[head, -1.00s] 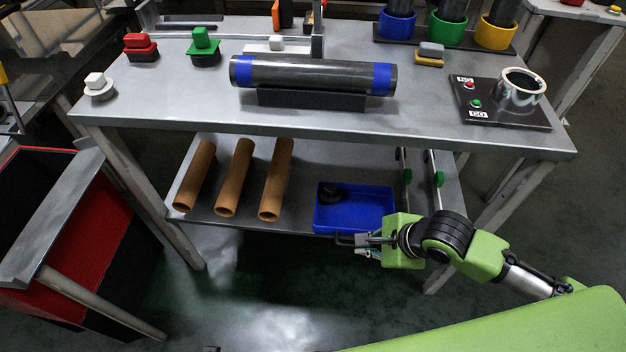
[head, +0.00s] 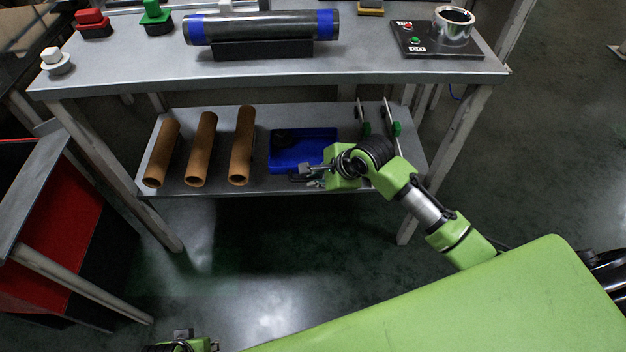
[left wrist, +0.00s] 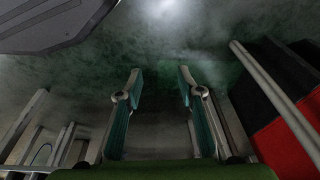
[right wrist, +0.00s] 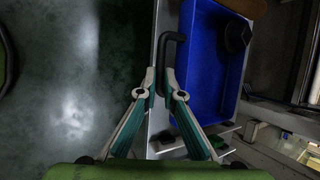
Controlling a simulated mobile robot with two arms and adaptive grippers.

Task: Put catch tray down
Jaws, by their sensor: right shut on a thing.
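The blue catch tray (head: 290,165) is on the lower shelf (head: 225,183), right of the brown tubes. It looks level, but I cannot tell whether its whole base touches the shelf. A dark round piece (head: 284,139) lies in it. My right gripper (head: 309,176) is at the tray's front and shut on its black handle (right wrist: 174,37). The blue tray (right wrist: 205,70) also shows in the right wrist view. My left gripper (left wrist: 160,75) is open and empty, low over the floor; its fingers stand apart in the left wrist view.
Several brown tubes (head: 202,150) lie left of the tray. A slim upright bracket with a green knob (head: 396,129) is to its right. The tabletop (head: 350,70) is above the shelf. A red-sided bin (head: 50,225) stands at the left. The floor in front is clear.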

